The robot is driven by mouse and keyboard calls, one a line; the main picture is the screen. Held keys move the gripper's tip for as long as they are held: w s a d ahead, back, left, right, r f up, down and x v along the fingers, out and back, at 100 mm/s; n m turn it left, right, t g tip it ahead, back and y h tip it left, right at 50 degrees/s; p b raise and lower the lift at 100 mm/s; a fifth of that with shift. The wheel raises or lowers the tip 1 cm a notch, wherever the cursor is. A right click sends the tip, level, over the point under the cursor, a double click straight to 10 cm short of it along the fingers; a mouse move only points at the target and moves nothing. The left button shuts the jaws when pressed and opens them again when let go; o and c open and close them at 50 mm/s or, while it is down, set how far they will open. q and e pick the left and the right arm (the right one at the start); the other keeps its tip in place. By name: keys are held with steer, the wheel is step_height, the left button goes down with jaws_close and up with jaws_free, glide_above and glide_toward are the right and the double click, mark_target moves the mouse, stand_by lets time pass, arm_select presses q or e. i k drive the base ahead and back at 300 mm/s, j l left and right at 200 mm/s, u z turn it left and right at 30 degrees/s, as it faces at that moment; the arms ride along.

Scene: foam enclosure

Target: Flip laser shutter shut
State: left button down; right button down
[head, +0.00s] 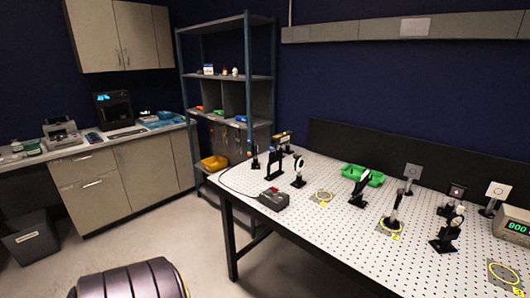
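Several black optical mounts on posts stand on the white perforated table. At its far left end is a dark box with a yellow label (283,137), possibly the laser. In front of it stand a tall black mount (273,164) and a mount with a pale round face (298,171). Neither of my grippers is in view.
The perforated table (330,215) fills the right side. A dark control box with a red button (273,199) sits near its left edge. A green bin (362,175) and a meter with green digits (515,232) are on it.

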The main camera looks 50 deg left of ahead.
mark_target(272, 156)
steer(key=u, duration=1.6)
steer(key=i+j+u, duration=0.4)
steer(key=i, duration=0.2)
